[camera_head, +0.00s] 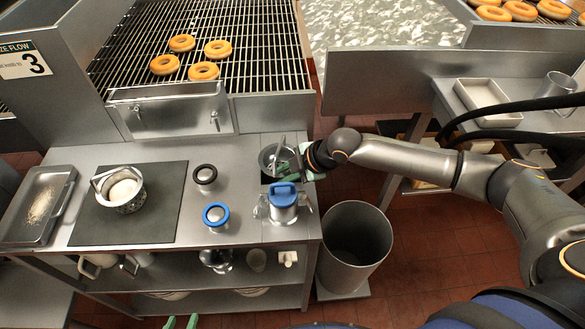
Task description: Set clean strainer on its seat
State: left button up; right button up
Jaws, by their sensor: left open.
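A basket-like metal strainer (121,200) with a looped handle and pale contents stands on the dark mat (150,226). A black-ringed round piece (205,174) and a blue-ringed one (215,214) stand on the steel counter; I cannot tell whether either is a strainer. A blue-topped metal housing (284,206) stands at the counter's right edge. Behind it is a round metal vessel (268,158) with an upright bar, partly hidden. My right gripper (301,163) is beside this vessel, its grip unclear. My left gripper (181,322) is open at the bottom edge, low before the counter.
A steel tray (44,190) with crumbs lies at the counter's left. A tall metal bin (355,225) stands on the floor at right. Shelves below hold cups and jugs. A rack with doughnuts (203,71) is behind. The front middle of the counter is partly clear.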

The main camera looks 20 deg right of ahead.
jog(key=shift+s+f+g, duration=0.4)
jog(key=shift+s+f, duration=0.45)
jog(key=shift+s, duration=0.3)
jog(key=shift+t, duration=0.4)
jog(key=s+d+r+p, duration=0.1)
jog(key=r+p, duration=0.2)
jog(key=r, duration=0.4)
jog(key=s+d+r+p, duration=0.1)
jog(key=d+r+p, duration=0.1)
jog(key=r, duration=0.5)
jog(key=s+d+r+p, duration=0.1)
jog(key=d+r+p, duration=0.1)
jog(key=r, duration=0.5)
jog(key=shift+s+d+r+p, duration=0.15)
jog(key=shift+d+r+p, duration=0.1)
jog(key=shift+p, duration=0.55)
jog(key=shift+a, duration=0.1)
